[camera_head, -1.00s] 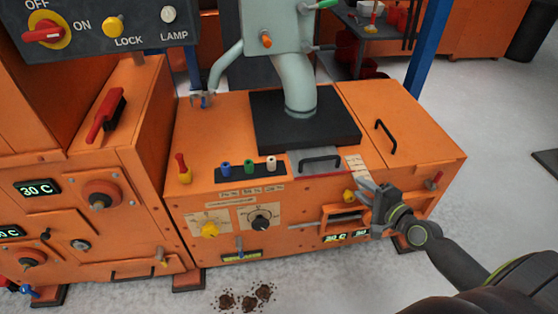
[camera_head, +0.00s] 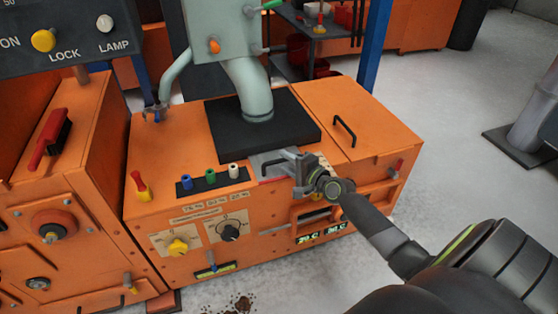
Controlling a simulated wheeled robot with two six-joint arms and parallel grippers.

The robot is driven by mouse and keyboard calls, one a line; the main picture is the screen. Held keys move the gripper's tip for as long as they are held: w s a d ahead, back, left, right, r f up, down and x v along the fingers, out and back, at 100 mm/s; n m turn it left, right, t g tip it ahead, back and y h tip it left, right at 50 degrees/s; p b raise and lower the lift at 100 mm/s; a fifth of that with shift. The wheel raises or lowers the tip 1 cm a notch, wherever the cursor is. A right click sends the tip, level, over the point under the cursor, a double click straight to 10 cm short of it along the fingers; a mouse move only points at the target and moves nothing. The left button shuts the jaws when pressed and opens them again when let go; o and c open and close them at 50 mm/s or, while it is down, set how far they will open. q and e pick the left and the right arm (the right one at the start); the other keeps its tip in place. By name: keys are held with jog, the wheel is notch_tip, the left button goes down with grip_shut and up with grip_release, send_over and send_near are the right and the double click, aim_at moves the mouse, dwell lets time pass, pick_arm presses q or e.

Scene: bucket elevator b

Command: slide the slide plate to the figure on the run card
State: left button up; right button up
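The slide plate (camera_head: 262,158) is a grey plate with a black bar handle, on top of the orange machine in front of the black block. My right gripper (camera_head: 299,178) is at the right end of that handle, overlapping it in the picture. I cannot tell whether its fingers touch the handle or how far they are parted. A pale scale strip (camera_head: 327,167) beside the plate is partly hidden by the gripper, and its figures are too small to read. I cannot make out a run card. My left gripper is not in view.
Blue, green and white pegs (camera_head: 210,176) stand in a black strip left of the plate. A red-and-yellow lever (camera_head: 140,187) is at the left corner. A black lid handle (camera_head: 344,130) stands to the right. A grey-green pipe (camera_head: 250,88) rises behind.

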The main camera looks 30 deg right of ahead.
jog(key=x, duration=0.2)
jog(key=shift+w+f+b, duration=0.15)
jog(key=shift+w+b, duration=0.15)
jog(key=shift+w+a, duration=0.15)
jog(key=shift+w, duration=0.5)
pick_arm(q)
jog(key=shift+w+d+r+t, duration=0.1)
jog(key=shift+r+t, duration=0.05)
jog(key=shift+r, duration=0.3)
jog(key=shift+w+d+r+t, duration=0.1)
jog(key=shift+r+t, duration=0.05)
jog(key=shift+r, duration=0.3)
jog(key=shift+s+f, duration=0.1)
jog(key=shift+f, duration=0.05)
pick_arm(e)
grip_shut()
